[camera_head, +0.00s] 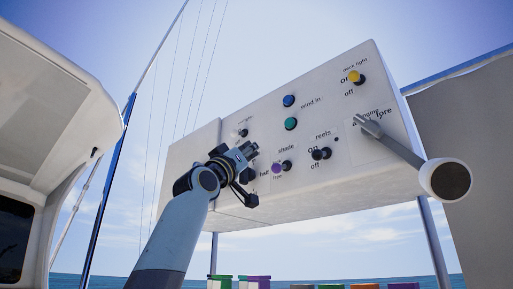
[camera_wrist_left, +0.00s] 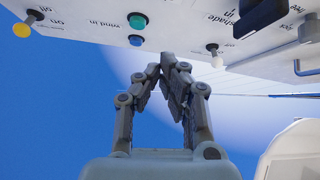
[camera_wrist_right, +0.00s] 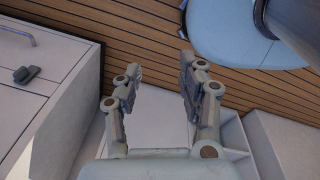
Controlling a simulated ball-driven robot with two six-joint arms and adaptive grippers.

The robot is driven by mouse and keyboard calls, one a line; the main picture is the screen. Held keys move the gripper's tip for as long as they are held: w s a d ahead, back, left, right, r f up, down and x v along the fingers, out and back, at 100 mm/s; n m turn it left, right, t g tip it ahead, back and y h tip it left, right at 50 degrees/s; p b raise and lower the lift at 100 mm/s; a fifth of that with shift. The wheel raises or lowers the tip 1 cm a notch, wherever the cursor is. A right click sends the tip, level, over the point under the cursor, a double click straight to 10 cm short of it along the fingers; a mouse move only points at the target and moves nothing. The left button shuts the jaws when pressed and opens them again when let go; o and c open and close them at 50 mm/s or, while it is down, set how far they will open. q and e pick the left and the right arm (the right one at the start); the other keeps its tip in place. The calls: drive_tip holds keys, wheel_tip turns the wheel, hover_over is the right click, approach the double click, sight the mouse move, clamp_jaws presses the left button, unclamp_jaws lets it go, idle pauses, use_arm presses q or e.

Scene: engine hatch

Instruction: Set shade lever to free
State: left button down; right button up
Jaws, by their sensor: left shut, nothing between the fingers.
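The shade lever (camera_head: 277,169) has a purple knob on a dark base, below the word "shade" on the white panel. The purple knob cannot be made out there. My right gripper (camera_wrist_right: 160,70) is open and empty in the right wrist view, away from the panel.
The reels switch (camera_head: 320,154) is right of the shade lever. A large grey lever with a white end (camera_head: 440,177) sticks out at the panel's right. Blue (camera_head: 288,101), green (camera_head: 291,124) and yellow (camera_head: 355,76) controls sit higher. Drawers (camera_wrist_right: 45,80) stand near my right gripper.

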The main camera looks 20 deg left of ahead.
use_arm(q)
drive_tip(key=s+f, duration=0.1)
drive_tip(key=f, duration=0.1)
drive_tip(key=s+f+b, duration=0.1)
drive_tip(key=f, duration=0.1)
drive_tip(key=shift+s+a, duration=0.15)
use_arm(e)
drive_tip(key=shift+w+f, duration=0.4)
drive_tip(key=shift+f, duration=0.45)
